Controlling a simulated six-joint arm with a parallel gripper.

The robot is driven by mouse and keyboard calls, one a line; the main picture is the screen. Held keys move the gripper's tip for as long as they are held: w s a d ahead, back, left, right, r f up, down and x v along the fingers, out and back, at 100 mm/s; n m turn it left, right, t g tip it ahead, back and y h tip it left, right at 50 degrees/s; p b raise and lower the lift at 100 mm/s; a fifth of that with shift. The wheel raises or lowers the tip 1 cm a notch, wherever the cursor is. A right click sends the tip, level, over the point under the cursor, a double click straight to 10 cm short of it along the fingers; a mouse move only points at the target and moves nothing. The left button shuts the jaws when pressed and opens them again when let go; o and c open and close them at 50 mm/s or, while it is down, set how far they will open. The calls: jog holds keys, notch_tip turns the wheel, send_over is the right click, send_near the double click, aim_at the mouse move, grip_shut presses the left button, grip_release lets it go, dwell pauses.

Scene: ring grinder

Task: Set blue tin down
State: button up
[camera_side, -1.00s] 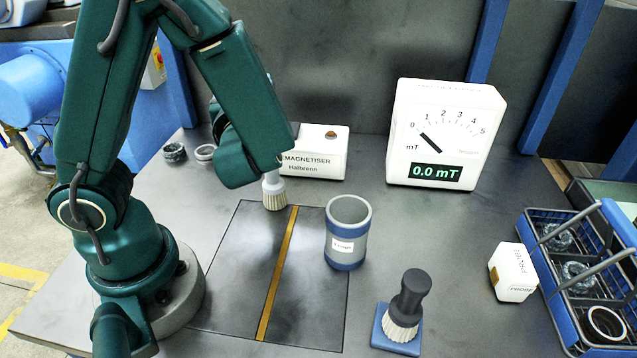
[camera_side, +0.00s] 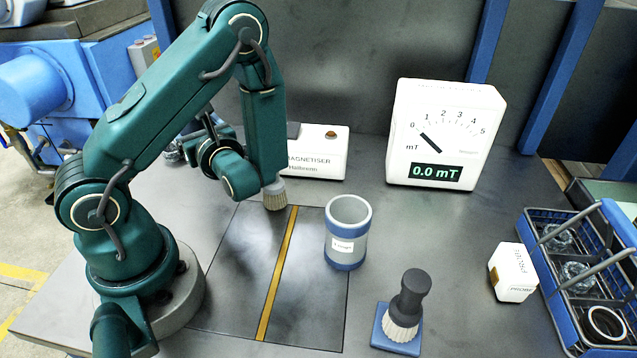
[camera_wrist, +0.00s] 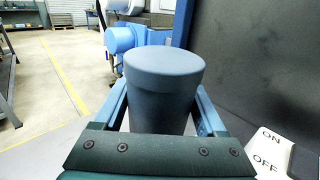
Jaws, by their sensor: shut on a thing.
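A smooth blue-grey tin (camera_wrist: 163,88) with a wide lid-like top fills the middle of the wrist view. My gripper (camera_wrist: 162,105) is shut on it, with one blue finger on each side. The tin's lower part is hidden behind the gripper body. In the side view my arm largely hides my gripper, and I cannot clearly make out the tin there.
The white magnetiser (camera_side: 318,155) stands close behind my arm. An open grey container with blue bands (camera_side: 347,238), a dark-handled brush (camera_side: 405,308) and a white probe box (camera_side: 512,272) stand further right. A meter (camera_side: 445,135) reads 0.0 mT. A wire basket (camera_side: 580,270) is at far right.

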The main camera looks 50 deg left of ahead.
jog(key=shift+f, duration=4.55)
jog(key=shift+f, duration=0.1)
jog(key=o, duration=1.5)
jog(key=shift+d+f, duration=0.1)
jog(key=shift+d, duration=2.5)
